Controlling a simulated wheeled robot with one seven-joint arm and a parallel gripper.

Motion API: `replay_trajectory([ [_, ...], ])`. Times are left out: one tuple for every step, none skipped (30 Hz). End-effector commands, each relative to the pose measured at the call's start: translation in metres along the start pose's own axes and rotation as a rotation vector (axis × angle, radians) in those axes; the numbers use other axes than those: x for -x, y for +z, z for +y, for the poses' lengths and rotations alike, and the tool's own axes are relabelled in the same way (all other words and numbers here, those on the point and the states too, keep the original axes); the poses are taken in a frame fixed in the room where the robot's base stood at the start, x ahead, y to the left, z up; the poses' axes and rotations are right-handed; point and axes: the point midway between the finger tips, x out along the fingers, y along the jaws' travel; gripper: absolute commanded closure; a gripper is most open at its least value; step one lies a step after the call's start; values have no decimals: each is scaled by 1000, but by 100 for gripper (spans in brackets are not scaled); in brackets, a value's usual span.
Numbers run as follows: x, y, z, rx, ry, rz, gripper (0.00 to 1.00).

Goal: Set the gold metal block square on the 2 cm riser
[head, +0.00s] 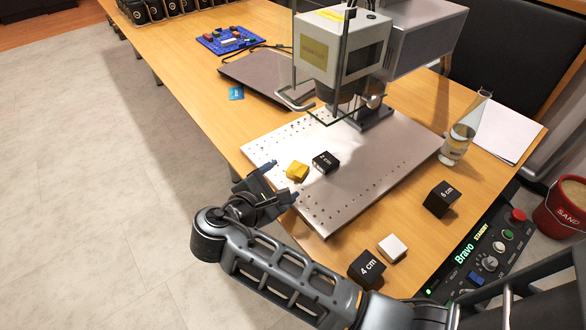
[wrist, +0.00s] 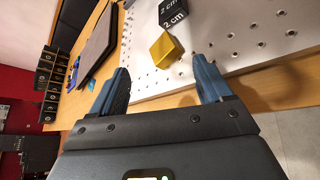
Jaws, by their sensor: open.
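The gold metal block (head: 297,171) sits on the perforated metal plate, just left of and in front of the black 2 cm riser (head: 325,162). Its turn looks different from the riser's, and a small gap seems to lie between them. My gripper (head: 284,180) is open and empty at the plate's left edge, on the near side of the gold block. In the wrist view, my gripper's blue fingers (wrist: 160,82) are spread apart, with the gold block (wrist: 166,49) beyond the tips, nearer the right finger. The riser (wrist: 173,14) is behind the block, partly cut off by the frame's top.
The perforated plate (head: 345,198) lies under the laser head (head: 345,45) and its clear guard. A 6 cm block (head: 441,199), a 4 cm block (head: 367,269), a silver block (head: 392,248) and a flask (head: 464,130) stand right and in front. The near plate area is clear.

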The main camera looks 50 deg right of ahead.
Motion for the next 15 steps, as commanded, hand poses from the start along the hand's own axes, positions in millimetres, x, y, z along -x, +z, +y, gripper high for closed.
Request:
replay_trajectory([
  [-3,3,0,85,-2,-2,21],
  [-4,4,-1,142,-3,-2,21],
  [-6,5,-2,217,-5,-2,21],
  [-8,6,-2,273,-6,-3,21],
  [-10,6,-3,328,-8,-3,21],
  [-12,8,-3,396,-10,-4,21],
  [-13,8,-4,443,-11,-4,21],
  [-15,9,-4,486,-12,-4,21],
  [-16,9,-5,537,-13,-4,21],
  [-17,10,-5,569,-13,-4,21],
  [-18,10,-6,597,-14,-4,21],
  [-19,10,-6,626,-14,-4,21],
  [-19,10,-6,641,-14,-4,21],
  [-20,10,-6,654,-15,-4,21],
  [-22,10,-7,664,-15,-4,21],
])
